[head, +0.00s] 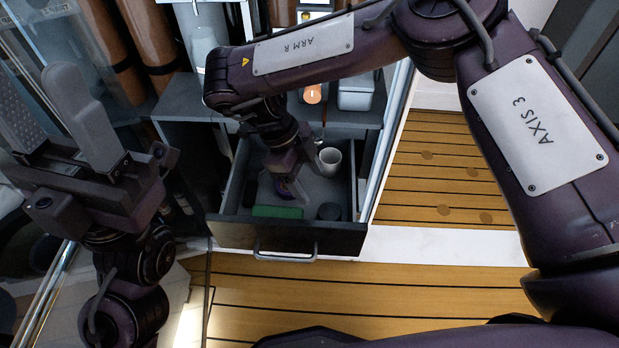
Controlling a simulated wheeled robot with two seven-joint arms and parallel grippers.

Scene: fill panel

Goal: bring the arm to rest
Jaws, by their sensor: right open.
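My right arm reaches in from the upper right and bends down over an open drawer (290,236). My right gripper (303,178) points down inside the drawer, open, with a white mug (330,160) close to its right. A purple round thing (283,191) lies by its fingers; I cannot tell whether they touch it. My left gripper (48,98) is at the left, pointing up with its two grey fingers apart and nothing between them.
The drawer also holds a green block (277,212) and a dark round thing (328,211). A grey counter (190,97) stands behind, with a light box (356,92) on it. The plank floor (400,300) in front is clear.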

